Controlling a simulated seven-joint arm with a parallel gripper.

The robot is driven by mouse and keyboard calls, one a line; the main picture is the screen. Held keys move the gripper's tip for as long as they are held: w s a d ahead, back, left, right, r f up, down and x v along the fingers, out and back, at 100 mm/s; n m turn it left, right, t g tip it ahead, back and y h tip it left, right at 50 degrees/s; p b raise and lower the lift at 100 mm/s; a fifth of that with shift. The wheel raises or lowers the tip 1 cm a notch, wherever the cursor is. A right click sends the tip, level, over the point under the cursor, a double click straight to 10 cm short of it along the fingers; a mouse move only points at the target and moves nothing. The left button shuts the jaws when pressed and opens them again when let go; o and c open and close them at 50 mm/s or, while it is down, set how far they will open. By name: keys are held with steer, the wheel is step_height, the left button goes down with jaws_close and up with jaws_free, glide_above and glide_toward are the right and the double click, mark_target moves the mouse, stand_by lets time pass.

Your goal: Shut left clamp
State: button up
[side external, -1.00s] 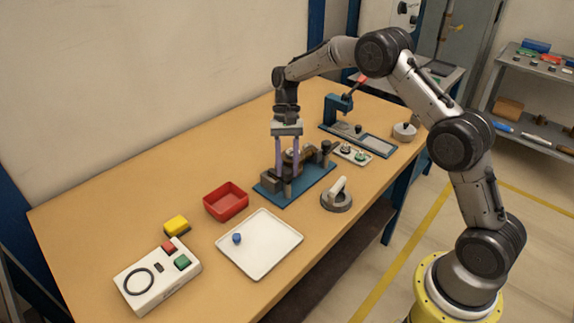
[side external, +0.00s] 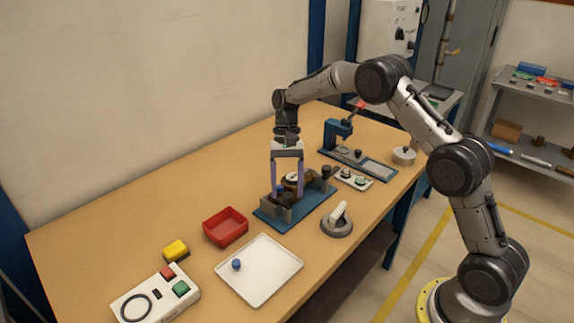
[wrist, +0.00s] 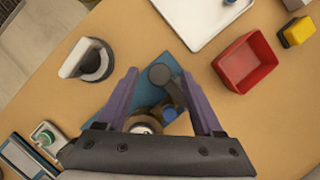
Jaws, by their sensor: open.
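The blue fixture plate (side external: 268,218) stands near the table's middle and carries a round meter (side external: 292,178) between two clamps. The left clamp shows in the wrist view as a dark grey arm with a round knob (wrist: 160,74), beside a small blue part (wrist: 169,112). In the side view it is partly hidden by my fingers. The right clamp (side external: 326,172) has a black knob. My gripper (side external: 286,195) is open and points down over the left half of the fixture. In the wrist view the knob lies between its purple fingers (wrist: 159,88), with no visible grip on it.
A white tray (side external: 270,285) with a blue knob and a red bin (side external: 226,228) lie left of the fixture. A round grey part with a white handle (side external: 337,220) stands in front. A blue press (side external: 340,130) is behind. Bare table lies behind the red bin.

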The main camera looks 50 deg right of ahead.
steer(key=v, duration=1.3)
steer(key=shift+a+r, duration=0.1)
steer(key=shift+a, duration=0.1)
